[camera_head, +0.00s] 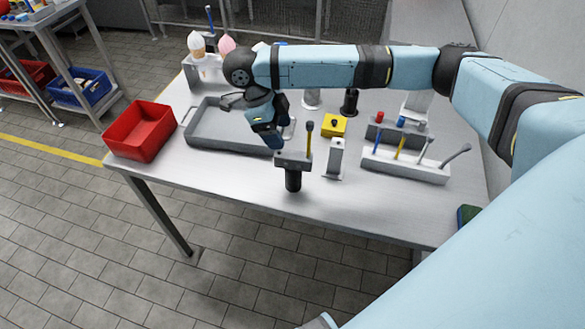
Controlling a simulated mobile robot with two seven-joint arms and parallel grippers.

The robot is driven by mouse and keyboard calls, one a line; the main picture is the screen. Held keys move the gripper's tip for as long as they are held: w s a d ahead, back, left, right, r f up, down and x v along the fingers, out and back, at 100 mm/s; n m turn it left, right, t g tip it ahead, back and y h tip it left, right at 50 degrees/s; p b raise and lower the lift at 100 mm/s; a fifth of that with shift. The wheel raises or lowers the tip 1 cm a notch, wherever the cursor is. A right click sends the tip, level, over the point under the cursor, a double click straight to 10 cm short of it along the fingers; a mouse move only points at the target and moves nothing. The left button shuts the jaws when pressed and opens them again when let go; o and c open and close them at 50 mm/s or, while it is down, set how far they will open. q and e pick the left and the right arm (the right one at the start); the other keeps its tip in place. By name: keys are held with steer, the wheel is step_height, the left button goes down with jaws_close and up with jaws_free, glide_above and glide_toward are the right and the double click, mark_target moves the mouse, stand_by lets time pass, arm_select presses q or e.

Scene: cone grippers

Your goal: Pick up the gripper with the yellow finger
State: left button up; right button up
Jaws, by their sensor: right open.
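The gripper with the yellow finger (293,160) stands upright near the table's front edge. It has a black round base, a grey crossbar and a thin yellow finger pointing up at its right end. My right gripper (276,142) is open and points down, just above and to the left of the crossbar. The wrist hides part of the crossbar's left side and most of the jaws. I cannot tell whether they touch it. My left gripper is not in view.
A red bin (140,131) and a grey tray (222,142) stand to the left on the table (400,215). A grey block (335,160), a yellow box (334,126) and a rack (404,166) with coloured rods stand to the right. Ice cream cones (196,44) are at the back left.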

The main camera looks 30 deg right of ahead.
mark_target(294, 155)
steer(key=x, duration=0.4)
steer(key=shift+f, duration=0.1)
steer(key=x, duration=0.5)
steer(key=shift+w+d+f, duration=0.15)
steer(key=shift+w+d, duration=0.1)
jaws_close()
